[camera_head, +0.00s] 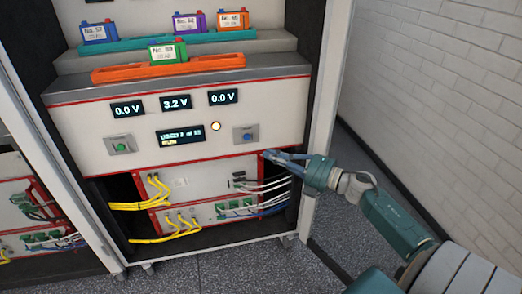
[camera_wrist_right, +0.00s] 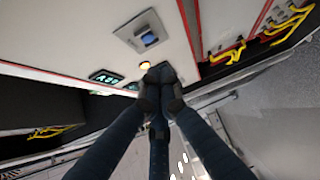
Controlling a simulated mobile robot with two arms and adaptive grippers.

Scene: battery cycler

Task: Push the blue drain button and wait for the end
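The blue drain button (camera_head: 247,135) sits in a square grey plate on the right of the white cycler panel. In the right wrist view the blue button (camera_wrist_right: 149,38) is just above my fingertips. My right gripper (camera_head: 268,155) is at the lower right of the button, near the panel's lower edge. Its fingertips (camera_wrist_right: 160,76) are together with nothing between them, apart from the button in the picture. My left gripper is not in view.
A green button (camera_head: 120,147) is on the panel's left. A lamp (camera_head: 215,126) glows beside a text display (camera_head: 181,134). Three readouts show 0.0 V, 3.2 V (camera_head: 177,102) and 0.0 V. Battery packs stand above in coloured trays. White cables (camera_head: 265,186) hang below my gripper.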

